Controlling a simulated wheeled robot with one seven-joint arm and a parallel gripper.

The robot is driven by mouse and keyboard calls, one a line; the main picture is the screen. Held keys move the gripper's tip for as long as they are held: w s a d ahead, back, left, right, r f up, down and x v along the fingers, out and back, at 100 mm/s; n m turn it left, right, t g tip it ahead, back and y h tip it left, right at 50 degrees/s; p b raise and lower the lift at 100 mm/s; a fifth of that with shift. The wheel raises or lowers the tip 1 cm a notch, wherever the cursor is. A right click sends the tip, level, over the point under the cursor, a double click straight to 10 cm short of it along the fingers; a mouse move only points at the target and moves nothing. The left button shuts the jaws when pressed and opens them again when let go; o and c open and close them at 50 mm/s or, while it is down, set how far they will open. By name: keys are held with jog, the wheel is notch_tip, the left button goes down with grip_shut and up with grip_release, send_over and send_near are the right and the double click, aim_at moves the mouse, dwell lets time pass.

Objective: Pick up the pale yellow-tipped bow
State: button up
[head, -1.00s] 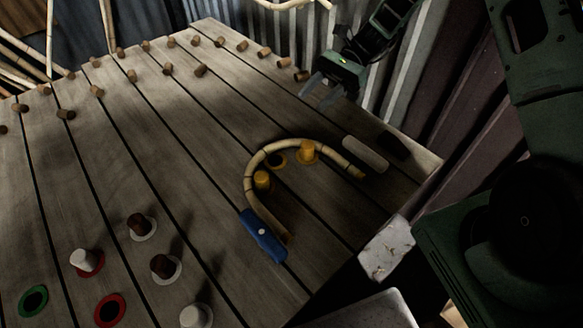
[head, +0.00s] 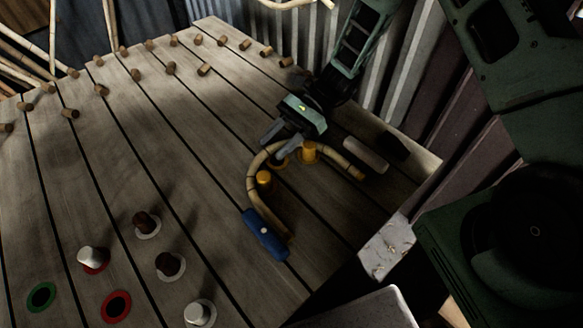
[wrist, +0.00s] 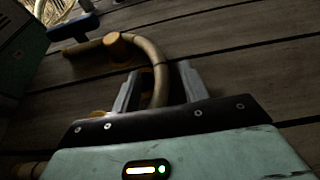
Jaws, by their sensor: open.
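The bow (head: 251,182) is a pale, jointed cane bent into a U, lying on the plank table around yellow pegs (head: 309,153) (head: 264,179). Its right end has a yellowish tip (head: 360,175); its other end runs down beside a blue block (head: 265,236). My gripper (head: 281,144) is over the top of the bend. In the wrist view, the cane (wrist: 158,62) passes between my two parted fingers (wrist: 157,87), with space on either side. My gripper is open; part of the bend is hidden behind it.
A pale rounded block (head: 365,154) and a dark block (head: 393,146) lie right of the bow. White and brown pegs (head: 146,223) and coloured rings (head: 117,307) are at lower left. Several cork-like pegs (head: 204,69) line the far side. Corrugated metal (head: 420,70) rises behind my arm.

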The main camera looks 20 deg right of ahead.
jog(key=shift+s+a+f, duration=0.1)
jog(key=shift+a, duration=0.1)
grip_shut()
